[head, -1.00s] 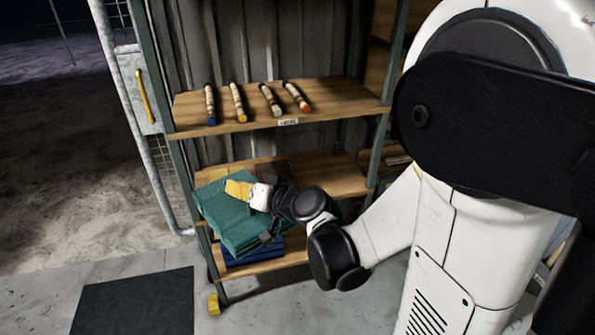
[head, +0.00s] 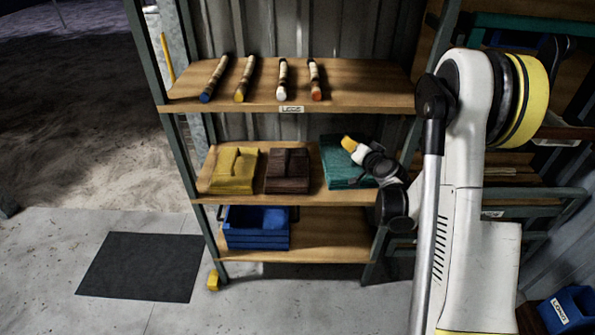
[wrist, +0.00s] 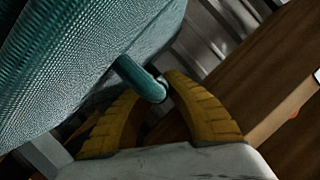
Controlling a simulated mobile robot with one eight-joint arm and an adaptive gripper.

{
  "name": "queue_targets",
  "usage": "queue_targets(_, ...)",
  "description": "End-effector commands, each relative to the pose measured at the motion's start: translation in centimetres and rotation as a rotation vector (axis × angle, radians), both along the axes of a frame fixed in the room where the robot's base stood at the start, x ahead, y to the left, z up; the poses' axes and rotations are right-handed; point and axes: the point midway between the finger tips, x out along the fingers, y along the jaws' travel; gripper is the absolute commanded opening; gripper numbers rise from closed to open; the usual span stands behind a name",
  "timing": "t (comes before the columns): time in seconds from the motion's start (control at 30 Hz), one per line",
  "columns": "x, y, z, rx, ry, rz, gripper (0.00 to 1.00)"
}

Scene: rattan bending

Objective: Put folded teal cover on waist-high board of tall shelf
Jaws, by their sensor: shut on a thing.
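The folded teal cover (head: 336,168) is at the right end of the tall shelf's middle board (head: 309,178), right of a folded brown cover. Whether it rests fully on the board or hangs just above it is hard to tell. My gripper (head: 347,147) is over the top of the teal cover. In the wrist view, its yellow fingers (wrist: 154,88) are shut around a teal roll-like grip (wrist: 138,76) on the cover (wrist: 75,60). My arm hides the cover's right edge in the head view.
The folded yellow cover (head: 233,171) and brown cover (head: 287,170) fill the middle board's left part. Several legs lie on the upper board (head: 300,98). A blue crate (head: 257,239) stands on the low board. The right shelf post is close to my arm.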

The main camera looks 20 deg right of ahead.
Motion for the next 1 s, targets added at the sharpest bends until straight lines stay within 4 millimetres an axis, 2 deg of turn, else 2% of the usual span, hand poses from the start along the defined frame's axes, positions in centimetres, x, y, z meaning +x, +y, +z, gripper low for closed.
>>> queue_targets(0.03,0.7,-1.5,-1.7,-0.001,-0.004,-0.023,0.00)
queue_targets(0.1,1.3,-3.2,-3.3,0.000,-0.008,-0.049,0.00)
queue_targets(0.2,1.9,-4.8,-4.9,-0.002,-0.014,-0.075,0.00)
queue_targets(0.3,2.3,-5.6,-5.8,-0.002,-0.015,-0.089,0.00)
queue_targets(0.47,4.5,-5.5,-7.6,-0.003,-0.017,-0.092,0.00)
queue_targets(0.7,10.3,-4.5,-11.3,-0.002,-0.017,-0.091,0.00)
queue_targets(0.8,12.2,-4.2,-12.3,-0.002,-0.016,-0.092,0.00)
queue_targets(1.0,13.7,-3.9,-13.1,-0.003,-0.017,-0.093,0.00)
